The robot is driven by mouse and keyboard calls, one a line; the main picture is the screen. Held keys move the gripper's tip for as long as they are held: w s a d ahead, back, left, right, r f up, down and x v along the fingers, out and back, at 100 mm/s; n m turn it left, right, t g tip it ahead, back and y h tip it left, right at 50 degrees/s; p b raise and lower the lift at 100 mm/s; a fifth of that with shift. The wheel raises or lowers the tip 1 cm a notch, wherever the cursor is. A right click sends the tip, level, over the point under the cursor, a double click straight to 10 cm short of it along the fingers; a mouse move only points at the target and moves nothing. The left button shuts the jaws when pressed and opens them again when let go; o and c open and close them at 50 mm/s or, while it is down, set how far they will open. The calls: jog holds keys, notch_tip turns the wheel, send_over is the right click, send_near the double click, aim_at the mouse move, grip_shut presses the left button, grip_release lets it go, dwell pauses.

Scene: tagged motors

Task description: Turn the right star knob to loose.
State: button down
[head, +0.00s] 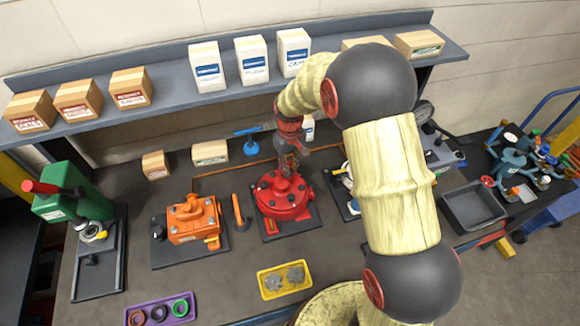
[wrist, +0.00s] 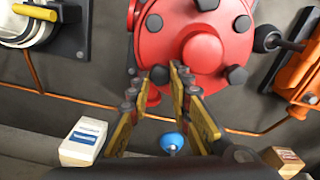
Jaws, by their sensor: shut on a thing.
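The red round motor housing (head: 284,197) stands on a dark plate in the middle of the bench. It fills the top centre of the wrist view (wrist: 200,52), with several dark knobs around its rim. My gripper (head: 293,160) reaches down onto the housing's far right side. In the wrist view, my gripper's fingertips (wrist: 169,72) are closed in around one dark rim knob (wrist: 160,75), at the lower left of the housing there. The fingertips partly hide this knob. Its turn position and any tight or loose marking cannot be made out.
An orange motor (head: 192,222) stands left of the red one, with an orange-handled tool (head: 238,212) between them. A yellow tray (head: 284,280) lies in front. A blue-topped tool (head: 249,140) is behind. Boxes line the shelf (head: 172,103).

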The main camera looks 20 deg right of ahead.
jog(key=n, duration=0.4)
jog(key=shift+s+f, duration=0.15)
jog(key=shift+f, duration=0.05)
jog(key=shift+s+a+n, duration=0.1)
jog(key=shift+n, duration=1.7)
jog(key=shift+f+n, duration=0.1)
jog(key=shift+n, duration=0.2)
jog(key=c, duration=1.9)
grip_release()
jog(key=shift+o, duration=1.4)
jog(key=shift+r, duration=0.2)
jog(key=shift+w+r, duration=0.25)
jog(key=shift+r, duration=0.2)
jog(key=shift+s+r, duration=0.1)
jog(key=shift+r, duration=3.35)
